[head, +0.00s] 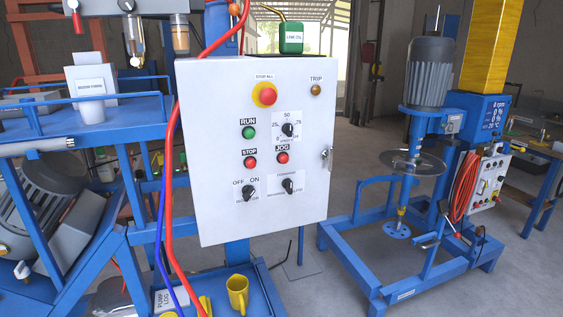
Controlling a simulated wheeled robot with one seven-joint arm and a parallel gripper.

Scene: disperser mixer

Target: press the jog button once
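The jog button (283,158) is a small red round button under a black JOG label, on the front of a white control box (220,215) in the middle of the head view. To its left sits another red button, STOP (249,162). The green RUN button (249,132) is above STOP. A black speed knob (288,129) is just above JOG, and a black selector (288,185) is below it. Nothing covers the jog button. My gripper does not show in this view.
A red emergency button (264,94) on yellow tops the panel. A red hose (170,210) hangs along the box's left edge. A blue disperser mixer (430,70) stands at right, and a blue bench (130,130) at left.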

